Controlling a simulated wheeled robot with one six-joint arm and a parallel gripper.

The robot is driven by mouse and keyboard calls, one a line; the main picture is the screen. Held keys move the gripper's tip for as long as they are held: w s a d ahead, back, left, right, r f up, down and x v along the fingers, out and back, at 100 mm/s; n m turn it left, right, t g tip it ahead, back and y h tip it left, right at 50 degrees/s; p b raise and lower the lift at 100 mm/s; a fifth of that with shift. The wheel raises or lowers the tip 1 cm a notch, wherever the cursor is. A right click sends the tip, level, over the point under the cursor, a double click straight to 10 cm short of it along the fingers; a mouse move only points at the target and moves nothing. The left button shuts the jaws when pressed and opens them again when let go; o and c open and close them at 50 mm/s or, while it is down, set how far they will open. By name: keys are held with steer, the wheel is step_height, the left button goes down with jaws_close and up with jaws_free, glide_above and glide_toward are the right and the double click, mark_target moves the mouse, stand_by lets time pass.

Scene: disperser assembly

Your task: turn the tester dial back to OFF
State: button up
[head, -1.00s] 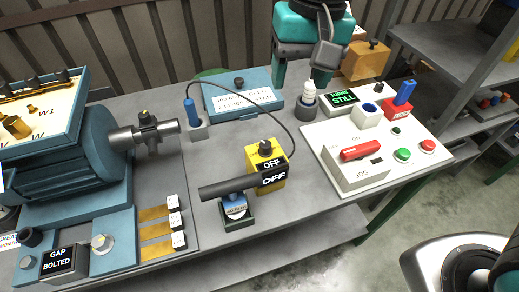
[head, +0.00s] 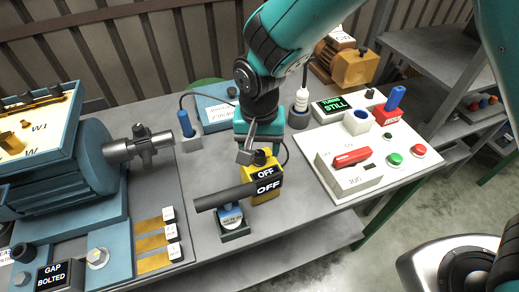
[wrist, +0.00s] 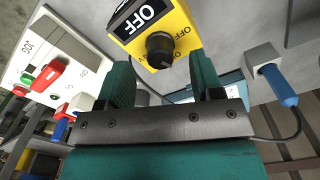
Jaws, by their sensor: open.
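The yellow tester (head: 272,192) stands on the bench in the middle of the head view. Its black screen (head: 267,186) reads OFF. Its black dial (head: 260,157) is on top, partly hidden by my gripper (head: 255,145). In the wrist view the dial (wrist: 160,48) shows clearly between the lines of my two fingers (wrist: 160,65), with printed marks around it, one reading OFF. My gripper is open, with a wide gap and nothing held. It is close above the dial; I cannot tell whether the fingertips reach down beside it.
A black rod (head: 224,197) on a small stand is at the tester's front left. A blue probe (head: 185,123) stands in a grey block, with a cable. A white panel (head: 375,168) with red and green buttons lies to the right. A large blue motor (head: 60,160) fills the left.

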steer(key=shift+f, duration=1.4)
steer(key=c, duration=0.9)
steer(key=shift+c, duration=0.2)
steer(key=shift+n, duration=0.3)
steer(key=n, duration=0.4)
steer(key=shift+n, duration=2.5)
